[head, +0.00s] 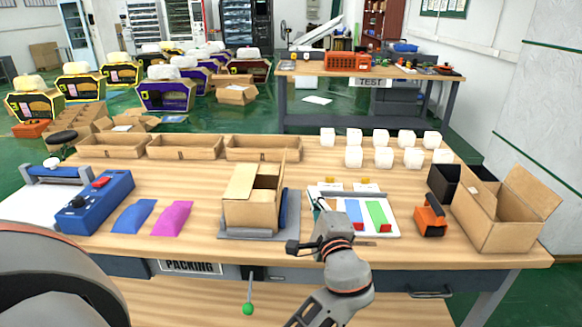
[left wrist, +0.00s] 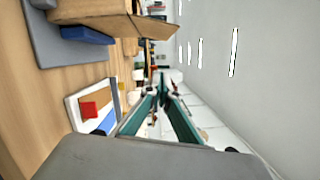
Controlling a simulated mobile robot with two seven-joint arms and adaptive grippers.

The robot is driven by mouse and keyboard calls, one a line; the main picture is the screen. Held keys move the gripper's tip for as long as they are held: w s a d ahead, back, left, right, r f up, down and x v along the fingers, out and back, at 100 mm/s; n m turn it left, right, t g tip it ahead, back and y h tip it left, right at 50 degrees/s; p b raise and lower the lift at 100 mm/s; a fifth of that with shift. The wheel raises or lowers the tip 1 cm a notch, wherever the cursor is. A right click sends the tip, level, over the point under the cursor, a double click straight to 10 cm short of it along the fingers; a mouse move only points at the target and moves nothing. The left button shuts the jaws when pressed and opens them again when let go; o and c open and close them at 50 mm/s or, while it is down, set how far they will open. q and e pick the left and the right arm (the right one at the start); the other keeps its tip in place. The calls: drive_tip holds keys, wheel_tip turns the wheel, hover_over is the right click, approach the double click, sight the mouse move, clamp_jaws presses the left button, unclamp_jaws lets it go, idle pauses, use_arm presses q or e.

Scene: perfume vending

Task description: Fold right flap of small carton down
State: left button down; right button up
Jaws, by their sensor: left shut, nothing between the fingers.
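The small carton (head: 250,214) stands upright on a grey plate (head: 292,222) near the front middle of the table. Its top is partly open: a panel covers the left part, a dark gap shows on the right, and a narrow flap (head: 283,165) rises at the back right. In the left wrist view the carton (left wrist: 90,8) is at the top, cut off by the edge, with a flap (left wrist: 155,25) sticking out. My left gripper (head: 318,203) is to the right of the carton, apart from it. Its teal fingers (left wrist: 162,88) are shut and empty. My right gripper is not seen.
A white tray (head: 386,230) with coloured pieces lies below and beside my left gripper. A larger open carton (head: 492,220) and an orange device (head: 430,220) are at the right. Several white blocks (head: 384,157) and three cardboard trays (head: 185,147) line the back. A blue device (head: 98,205) is left.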

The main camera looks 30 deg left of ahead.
use_arm(q)
drive_tip(key=w+a+r+p, duration=0.1)
drive_tip(key=w+a, duration=0.4)
drive_tip(key=a, duration=0.5)
drive_tip(key=shift+a+r, duration=0.15)
drive_tip(key=shift+r, duration=0.15)
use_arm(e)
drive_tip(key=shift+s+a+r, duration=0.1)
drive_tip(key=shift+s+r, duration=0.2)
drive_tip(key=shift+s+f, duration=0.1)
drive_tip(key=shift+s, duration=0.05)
use_arm(q)
drive_tip(key=shift+s+a+p, duration=0.1)
drive_tip(key=shift+p, duration=0.2)
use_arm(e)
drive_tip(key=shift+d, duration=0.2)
